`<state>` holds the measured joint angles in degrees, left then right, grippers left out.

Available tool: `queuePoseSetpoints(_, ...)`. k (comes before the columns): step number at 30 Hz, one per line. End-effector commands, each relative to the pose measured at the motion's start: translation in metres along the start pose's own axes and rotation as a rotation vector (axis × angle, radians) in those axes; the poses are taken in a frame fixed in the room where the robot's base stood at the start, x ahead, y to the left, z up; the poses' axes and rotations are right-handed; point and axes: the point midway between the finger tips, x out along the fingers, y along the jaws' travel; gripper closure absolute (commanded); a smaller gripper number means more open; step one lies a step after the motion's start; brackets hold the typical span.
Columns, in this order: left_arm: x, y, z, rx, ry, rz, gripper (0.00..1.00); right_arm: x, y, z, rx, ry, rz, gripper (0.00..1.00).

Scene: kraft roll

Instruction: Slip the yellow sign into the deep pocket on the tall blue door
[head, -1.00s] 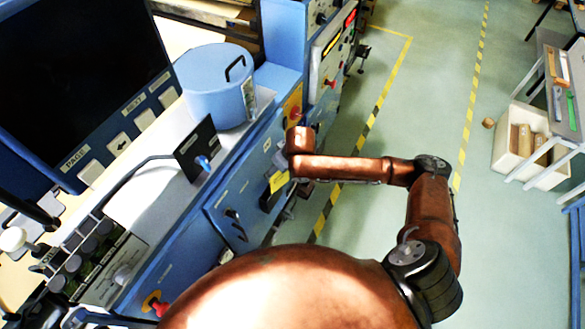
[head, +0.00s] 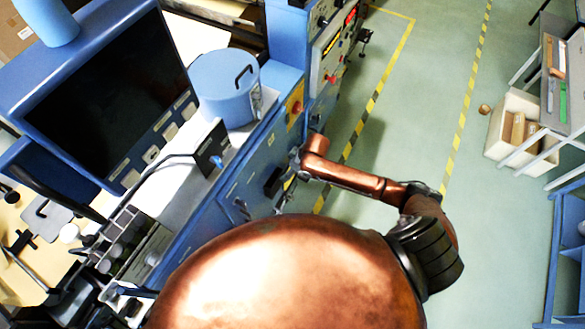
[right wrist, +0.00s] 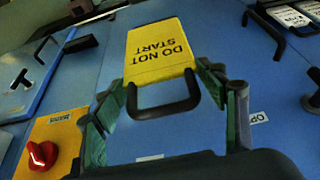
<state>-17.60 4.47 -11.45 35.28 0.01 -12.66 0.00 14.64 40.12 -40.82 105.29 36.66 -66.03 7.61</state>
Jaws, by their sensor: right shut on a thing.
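The yellow sign (right wrist: 160,50) shows in the right wrist view, its words DO NOT START upside down, with a black loop handle at its near end. My right gripper (right wrist: 164,88) is shut on the sign at this handle, a dark green finger on each side. Blue panel surface (right wrist: 270,75) lies behind it. In the head view only a sliver of the sign (head: 288,184) shows beside the blue front, below my right gripper (head: 292,166). A black fitting (head: 273,182) is on that front close by; I cannot tell whether it is the deep pocket. My left gripper is not in view.
A red knob on a yellow plate (right wrist: 42,150) is at lower left in the wrist view. A blue round canister (head: 228,88) and a monitor (head: 108,92) stand on the machine. Green floor (head: 400,110) is open to the right, with a white bin (head: 515,130) beyond.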

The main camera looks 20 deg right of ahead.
Motion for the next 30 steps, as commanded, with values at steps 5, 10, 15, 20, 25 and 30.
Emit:
queuePoseSetpoints(5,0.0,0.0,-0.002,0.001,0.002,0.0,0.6,0.006,0.0,-0.014,0.0,0.001,0.001,0.7)
queuePoseSetpoints(10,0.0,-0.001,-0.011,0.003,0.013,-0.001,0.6,0.012,0.001,-0.025,0.001,0.001,0.001,0.7)
queuePoseSetpoints(15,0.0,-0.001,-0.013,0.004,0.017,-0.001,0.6,0.018,0.0,-0.036,0.0,0.0,0.001,0.7)
queuePoseSetpoints(20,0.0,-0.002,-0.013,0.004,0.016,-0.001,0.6,0.024,0.0,-0.047,0.0,0.0,0.0,0.7)
queuePoseSetpoints(25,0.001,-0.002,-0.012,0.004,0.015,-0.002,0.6,0.03,0.001,-0.059,0.0,0.001,0.001,0.7)
queuePoseSetpoints(30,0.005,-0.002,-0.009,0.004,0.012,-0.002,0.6,0.037,0.001,-0.07,0.0,0.001,0.001,0.7)
